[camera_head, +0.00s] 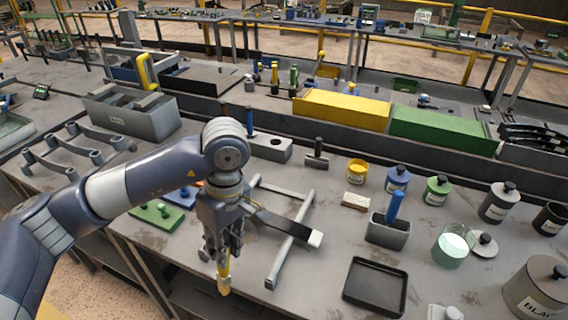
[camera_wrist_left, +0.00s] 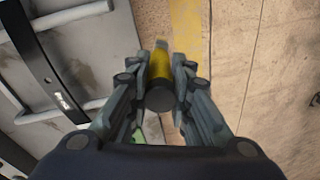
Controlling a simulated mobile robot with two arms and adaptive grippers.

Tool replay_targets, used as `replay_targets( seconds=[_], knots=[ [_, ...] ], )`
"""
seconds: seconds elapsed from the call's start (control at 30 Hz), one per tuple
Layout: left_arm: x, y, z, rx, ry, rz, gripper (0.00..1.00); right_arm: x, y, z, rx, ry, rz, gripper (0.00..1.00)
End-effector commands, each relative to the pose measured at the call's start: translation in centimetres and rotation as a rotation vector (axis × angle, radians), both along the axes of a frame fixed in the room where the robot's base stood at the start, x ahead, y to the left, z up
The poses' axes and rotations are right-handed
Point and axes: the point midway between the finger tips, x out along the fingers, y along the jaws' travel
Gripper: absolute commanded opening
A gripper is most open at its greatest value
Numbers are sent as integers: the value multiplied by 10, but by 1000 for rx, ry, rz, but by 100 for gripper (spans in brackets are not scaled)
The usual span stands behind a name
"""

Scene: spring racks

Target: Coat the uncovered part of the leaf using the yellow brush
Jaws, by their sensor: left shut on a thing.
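The yellow brush (camera_head: 224,279) is in my left gripper (camera_head: 222,256), which is shut on it near the table's front edge. The brush points down, with its pale tip lowest. In the left wrist view the yellow brush (camera_wrist_left: 160,68) shows between the fingers of the left gripper (camera_wrist_left: 158,85), its dark round end towards the camera. The leaf (camera_head: 284,224) lies across a grey rack (camera_head: 292,245), just right of the gripper. It is dark along its length, with a light grey right end. My left gripper hides part of its left side. My right gripper is not in view.
A black tray (camera_head: 376,286) lies right of the rack. A grey holder (camera_head: 388,233) with a blue-handled tool stands behind it. A yellow pot (camera_head: 357,171) and several labelled cans stand further back and right. Green plates (camera_head: 158,214) lie left of the gripper.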

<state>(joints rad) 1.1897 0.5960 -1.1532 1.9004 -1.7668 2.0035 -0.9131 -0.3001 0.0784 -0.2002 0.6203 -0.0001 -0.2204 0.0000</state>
Motion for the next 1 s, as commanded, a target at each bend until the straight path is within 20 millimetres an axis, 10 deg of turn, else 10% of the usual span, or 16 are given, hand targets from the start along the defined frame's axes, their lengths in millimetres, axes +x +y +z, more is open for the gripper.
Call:
replay_targets(
  seconds=[1.0],
  knots=[
    [131,-83,61,91,87,2618,0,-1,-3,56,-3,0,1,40]
  ],
)
